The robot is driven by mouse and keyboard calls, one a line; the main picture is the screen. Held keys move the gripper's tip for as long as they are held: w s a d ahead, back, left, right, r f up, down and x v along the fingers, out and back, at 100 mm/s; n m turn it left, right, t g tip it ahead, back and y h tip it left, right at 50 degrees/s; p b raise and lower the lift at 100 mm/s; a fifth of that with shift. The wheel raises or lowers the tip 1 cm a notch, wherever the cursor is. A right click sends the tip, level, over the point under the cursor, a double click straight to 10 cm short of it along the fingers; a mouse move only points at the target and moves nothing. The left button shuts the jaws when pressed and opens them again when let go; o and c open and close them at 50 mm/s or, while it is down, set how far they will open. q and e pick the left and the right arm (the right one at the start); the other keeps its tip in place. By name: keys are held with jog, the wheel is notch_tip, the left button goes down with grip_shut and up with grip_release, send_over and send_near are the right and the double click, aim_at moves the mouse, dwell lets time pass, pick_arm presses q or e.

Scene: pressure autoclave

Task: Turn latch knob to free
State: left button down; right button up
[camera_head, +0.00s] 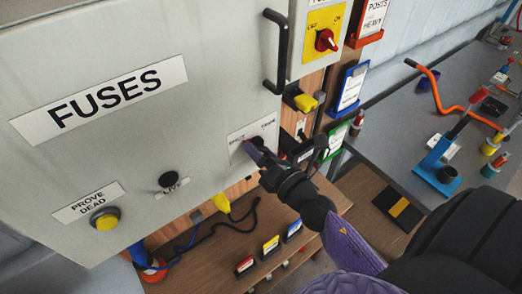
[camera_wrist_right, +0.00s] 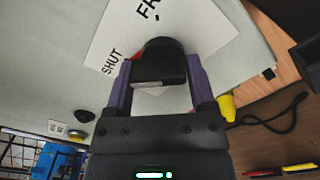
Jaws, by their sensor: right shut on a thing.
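The black latch knob (camera_wrist_right: 162,62) stands on the front of the grey cabinet, in front of a white label plate (camera_wrist_right: 128,40) marked SHUT and, partly cut off, FR. My right gripper (camera_wrist_right: 160,88) is shut on the knob, with one purple finger on each side of it. In the head view my right gripper (camera_head: 258,152) reaches in from the lower right to the same label plate (camera_head: 262,130), and it largely hides the knob there. My left gripper is not in view.
The grey cabinet (camera_head: 130,135) bears a FUSES sign (camera_head: 100,98), a yellow PROVE DEAD button (camera_head: 104,219) and a black door handle (camera_head: 277,50). A red switch (camera_head: 326,40) sits to the right. A wooden shelf (camera_head: 205,265) with cables lies below.

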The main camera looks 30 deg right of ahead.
jog(key=shift+r, duration=0.1)
jog(key=m+p, duration=0.1)
jog(key=m, duration=0.4)
jog(key=shift+r, duration=0.15)
jog(key=m+p, duration=0.1)
jog(key=m, duration=0.1)
jog(key=m+p, duration=0.1)
jog(key=m, duration=0.1)
jog(key=shift+w+d+r+m, duration=0.1)
jog(key=shift+d+m, duration=0.05)
jog(key=shift+m, duration=0.15)
jog(key=m+p, duration=0.1)
jog(key=m, duration=0.3)
jog(key=shift+d+m+p, duration=0.1)
jog(key=shift+m+p, duration=0.75)
jog(key=shift+m, duration=1.15)
jog(key=o, duration=1.2)
jog(key=shift+d, duration=0.1)
